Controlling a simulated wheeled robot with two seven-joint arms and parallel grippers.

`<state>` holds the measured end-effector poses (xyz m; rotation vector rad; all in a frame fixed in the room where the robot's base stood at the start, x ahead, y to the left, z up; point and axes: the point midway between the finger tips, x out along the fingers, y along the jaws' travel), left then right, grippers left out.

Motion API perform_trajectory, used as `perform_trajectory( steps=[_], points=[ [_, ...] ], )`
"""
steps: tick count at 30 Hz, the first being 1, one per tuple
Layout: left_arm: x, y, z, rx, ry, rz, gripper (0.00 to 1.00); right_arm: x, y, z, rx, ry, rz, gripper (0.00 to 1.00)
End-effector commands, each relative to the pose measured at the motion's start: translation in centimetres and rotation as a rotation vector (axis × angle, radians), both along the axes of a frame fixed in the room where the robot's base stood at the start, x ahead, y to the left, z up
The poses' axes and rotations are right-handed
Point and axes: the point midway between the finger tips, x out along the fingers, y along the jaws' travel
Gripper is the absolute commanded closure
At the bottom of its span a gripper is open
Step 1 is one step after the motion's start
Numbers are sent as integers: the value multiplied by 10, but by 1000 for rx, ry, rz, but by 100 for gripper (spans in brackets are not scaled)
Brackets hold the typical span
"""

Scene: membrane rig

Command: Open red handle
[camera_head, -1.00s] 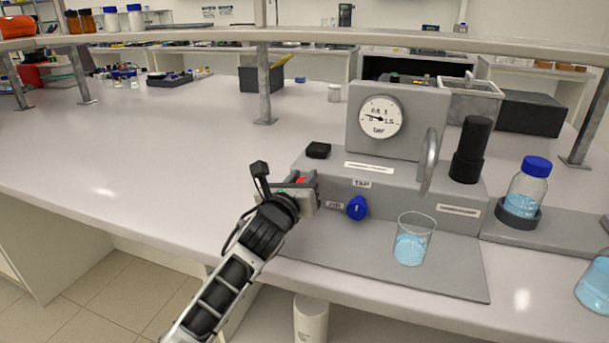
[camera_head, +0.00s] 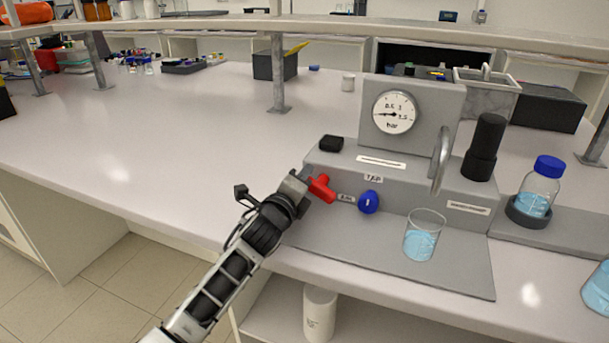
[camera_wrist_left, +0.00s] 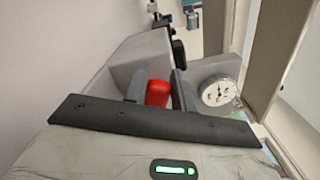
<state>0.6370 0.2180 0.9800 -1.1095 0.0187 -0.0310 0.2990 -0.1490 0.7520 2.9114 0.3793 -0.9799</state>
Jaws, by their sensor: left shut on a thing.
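The red handle (camera_head: 322,188) is on the left part of the grey rig's front (camera_head: 345,170), left of the blue knob (camera_head: 368,202). My left gripper (camera_head: 305,183) is at the handle from the left and is shut on it. In the left wrist view the red handle (camera_wrist_left: 158,93) shows between the two dark fingers (camera_wrist_left: 156,88). The pressure gauge (camera_head: 395,112) is on the rig's upright panel; it also shows in the left wrist view (camera_wrist_left: 220,91). My right gripper is in neither view.
A beaker of blue liquid (camera_head: 422,238) stands on the rig's base plate, right of the blue knob. A curved metal spout (camera_head: 441,158) rises above it. A blue-capped bottle (camera_head: 538,185) stands at the right. The bench (camera_head: 170,150) left of the rig is clear.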

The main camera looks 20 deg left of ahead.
Motion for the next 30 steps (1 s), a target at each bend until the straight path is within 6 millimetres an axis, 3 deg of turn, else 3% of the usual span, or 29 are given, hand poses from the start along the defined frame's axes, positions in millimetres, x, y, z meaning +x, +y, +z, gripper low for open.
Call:
perform_trajectory(
  steps=[12,30],
  points=[
    [0,3,-9,-207,10,1,97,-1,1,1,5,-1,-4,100],
    [0,3,-10,-240,10,0,97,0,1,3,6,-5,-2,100]
  ],
)
